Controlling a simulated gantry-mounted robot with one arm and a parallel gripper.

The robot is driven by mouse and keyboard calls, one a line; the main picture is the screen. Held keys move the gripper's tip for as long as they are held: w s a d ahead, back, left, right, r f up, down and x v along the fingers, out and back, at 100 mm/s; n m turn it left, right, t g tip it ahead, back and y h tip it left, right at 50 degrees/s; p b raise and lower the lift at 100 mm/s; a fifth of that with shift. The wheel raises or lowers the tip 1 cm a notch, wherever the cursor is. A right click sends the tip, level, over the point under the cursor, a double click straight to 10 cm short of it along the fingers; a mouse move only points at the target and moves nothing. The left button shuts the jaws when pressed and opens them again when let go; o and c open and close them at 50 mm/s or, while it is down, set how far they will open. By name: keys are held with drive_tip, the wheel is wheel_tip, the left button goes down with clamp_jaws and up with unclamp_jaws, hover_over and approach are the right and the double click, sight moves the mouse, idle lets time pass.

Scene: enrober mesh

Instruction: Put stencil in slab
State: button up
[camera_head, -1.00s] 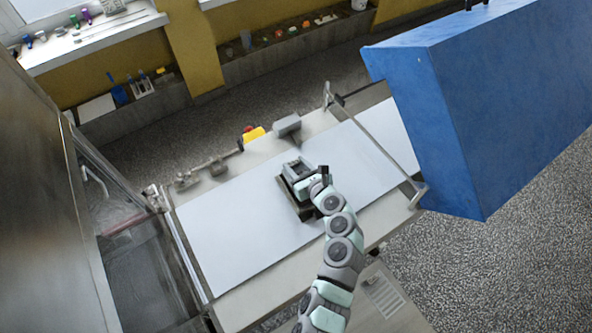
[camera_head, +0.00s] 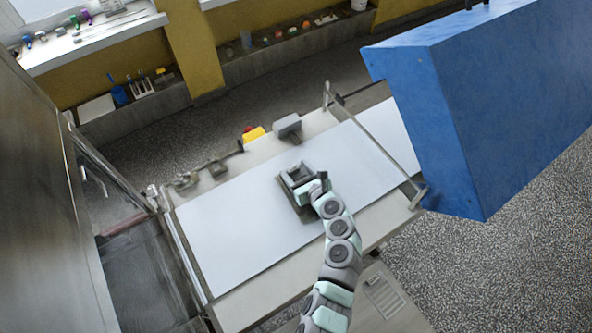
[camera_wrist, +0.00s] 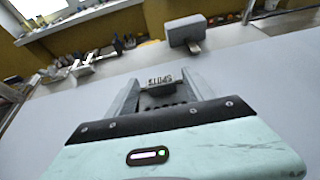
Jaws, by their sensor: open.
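My gripper (camera_head: 290,174) is over the white belt surface in the middle of the head view, with a soft dark shadow beside it. In the wrist view its two grey fingers (camera_wrist: 162,86) are apart. A small pale piece with dark letter-like marks (camera_wrist: 168,77) shows between the fingertips; it may be the stencil. I cannot tell whether the fingers touch it. I cannot make out the slab for certain; the gripper hides the surface beneath it.
The white belt (camera_head: 225,235) is clear around my gripper. A grey box on a bracket (camera_head: 287,126) and a yellow-and-red button (camera_head: 253,133) stand at its far edge. A metal rail (camera_head: 378,150) crosses its right part. A large blue cabinet (camera_head: 490,110) stands at the right.

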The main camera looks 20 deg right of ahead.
drive_tip(key=b+v, duration=0.1)
drive_tip(key=v, duration=0.9)
drive_tip(key=shift+s+d, duration=0.15)
drive_tip(key=shift+s, duration=0.15)
drive_tip(key=shift+s+r+b, duration=0.3)
drive_tip(key=shift+s, duration=0.35)
